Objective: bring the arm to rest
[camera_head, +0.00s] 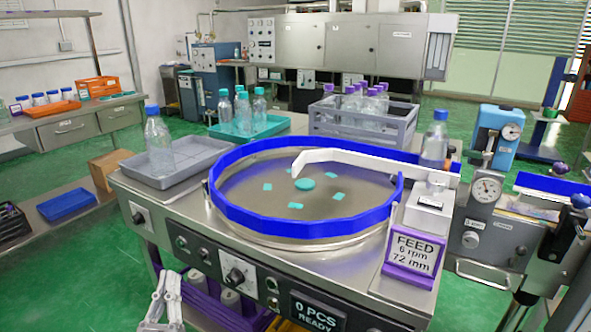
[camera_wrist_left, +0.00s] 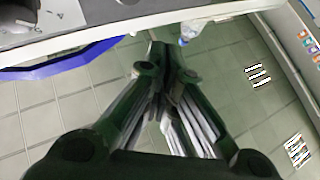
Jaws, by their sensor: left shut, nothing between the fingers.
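My left gripper (camera_head: 168,280) shows at the bottom left of the head view, in front of the machine's front panel and low beside its knobs. Its fingers are shut and empty. In the left wrist view its closed fingers (camera_wrist_left: 165,65) point away over the tiled floor, with nothing between them. My right gripper is not in view.
The steel machine with a blue-rimmed turntable (camera_head: 305,230) fills the middle. A grey tray (camera_head: 205,165) with a blue-capped bottle (camera_head: 158,140) stands left of it. A purple crate (camera_head: 225,308) sits below. Green floor (camera_head: 60,290) is open at left.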

